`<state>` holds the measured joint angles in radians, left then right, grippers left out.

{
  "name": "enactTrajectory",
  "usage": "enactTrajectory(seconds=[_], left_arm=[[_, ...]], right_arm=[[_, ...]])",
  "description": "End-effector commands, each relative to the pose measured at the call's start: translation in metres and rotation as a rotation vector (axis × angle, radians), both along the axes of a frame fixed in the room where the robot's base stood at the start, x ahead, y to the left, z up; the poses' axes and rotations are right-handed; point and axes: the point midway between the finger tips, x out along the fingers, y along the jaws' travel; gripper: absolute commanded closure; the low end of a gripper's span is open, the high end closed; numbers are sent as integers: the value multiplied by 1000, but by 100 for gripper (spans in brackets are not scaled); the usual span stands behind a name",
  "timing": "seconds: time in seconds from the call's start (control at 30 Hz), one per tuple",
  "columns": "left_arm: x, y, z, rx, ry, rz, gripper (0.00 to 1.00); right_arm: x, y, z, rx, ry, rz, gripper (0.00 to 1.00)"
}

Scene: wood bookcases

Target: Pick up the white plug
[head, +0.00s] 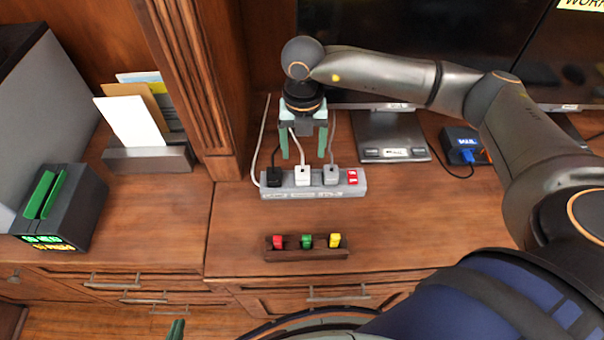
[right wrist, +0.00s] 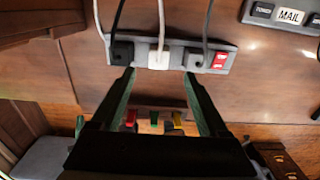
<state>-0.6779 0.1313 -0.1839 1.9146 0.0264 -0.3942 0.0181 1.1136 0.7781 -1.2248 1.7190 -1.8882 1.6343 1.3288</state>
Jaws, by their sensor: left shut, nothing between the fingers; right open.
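The white plug (head: 302,176) sits in the middle of a grey power strip (head: 345,190), with its white cord running up behind it. A black plug (head: 273,177) is to its left and a grey plug (head: 330,175) to its right. My right gripper (head: 303,156) is open and empty, its green fingers pointing down above and behind the strip. In the right wrist view the white plug (right wrist: 158,60) lies between the fingertips (right wrist: 158,74), apart from both. My left gripper (head: 176,330) shows only green fingertips at the bottom edge, shut and empty.
A wooden block (head: 306,254) with red, green and yellow pieces lies in front of the strip. A letter holder (head: 150,158) and dark box (head: 62,210) stand left. Cords rise around my right gripper.

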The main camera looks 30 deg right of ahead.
Motion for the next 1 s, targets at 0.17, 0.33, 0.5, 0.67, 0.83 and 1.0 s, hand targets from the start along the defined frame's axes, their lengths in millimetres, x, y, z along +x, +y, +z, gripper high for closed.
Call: enactTrajectory(seconds=[0.17, 0.33, 0.5, 0.67, 0.83, 1.0], left_arm=[[0, 0, 2, 0, 0, 0, 100], [0, 0, 5, 0, 1, 0, 100], [0, 0, 10, -1, 1, 1, 100], [0, 0, 10, -1, 1, 1, 100], [0, 0, 9, -1, 1, 1, 100], [0, 0, 9, -1, 1, 1, 100]], right_arm=[[0, 1, -23, 2, 1, 2, 22], [-1, 1, -35, 4, 3, 3, 22], [-2, 2, -62, 4, 4, 3, 22], [-1, 2, -77, 4, 0, 4, 22], [-1, 2, -79, 4, 0, 4, 22], [0, 2, -79, 5, 0, 4, 34]])
